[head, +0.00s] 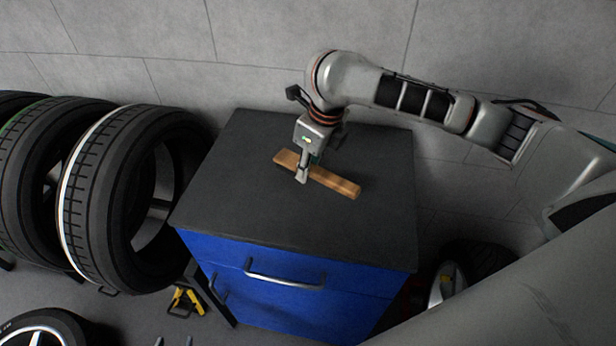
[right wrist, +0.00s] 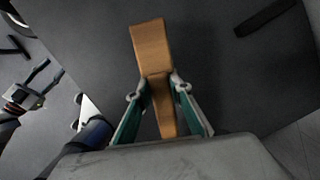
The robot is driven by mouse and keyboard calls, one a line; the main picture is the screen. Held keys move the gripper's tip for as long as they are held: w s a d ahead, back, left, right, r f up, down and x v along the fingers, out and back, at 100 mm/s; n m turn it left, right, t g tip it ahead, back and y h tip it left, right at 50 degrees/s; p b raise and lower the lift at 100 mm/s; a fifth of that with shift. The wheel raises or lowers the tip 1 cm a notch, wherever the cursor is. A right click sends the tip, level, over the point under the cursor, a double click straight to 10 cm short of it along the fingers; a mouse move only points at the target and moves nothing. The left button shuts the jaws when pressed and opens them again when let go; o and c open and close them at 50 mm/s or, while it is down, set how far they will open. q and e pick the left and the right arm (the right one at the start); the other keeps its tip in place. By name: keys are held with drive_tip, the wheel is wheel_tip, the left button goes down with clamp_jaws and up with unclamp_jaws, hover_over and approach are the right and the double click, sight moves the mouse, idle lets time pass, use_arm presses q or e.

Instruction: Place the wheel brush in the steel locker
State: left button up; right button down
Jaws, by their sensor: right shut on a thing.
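The wheel brush (head: 335,183) has a brown wooden body and lies over the dark top of the blue cabinet. It also shows in the right wrist view (right wrist: 151,45), where it runs up from between the fingers. My right gripper (head: 303,177) reaches down from above and is shut on the brush near its middle. In the right wrist view the two green-sided fingers (right wrist: 159,98) press on both sides of it. I cannot tell whether the brush still touches the top. No steel locker can be made out.
The blue cabinet (head: 260,251) has a drawer with a metal handle and a mostly clear dark top. Large tyres (head: 95,190) stand to its left, and a wheel (head: 45,330) lies at the lower left. A yellow tool (head: 183,300) is on the floor. A grey wall stands behind.

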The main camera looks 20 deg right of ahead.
sight(308, 188)
drive_tip(key=shift+s+d+x, duration=0.1)
drive_tip(key=shift+s+x, duration=0.05)
drive_tip(key=shift+x, duration=0.7)
drive_tip(key=shift+s+d+x, duration=0.1)
drive_tip(key=shift+s+x, duration=0.05)
drive_tip(key=shift+x, duration=0.7)
drive_tip(key=shift+f, duration=0.25)
drive_tip(key=c, duration=1.8)
unclamp_jaws()
drive_tip(key=shift+c, duration=0.2)
drive_tip(key=v, duration=1.2)
drive_tip(key=shift+r, duration=0.15)
drive_tip(key=shift+s, duration=0.1)
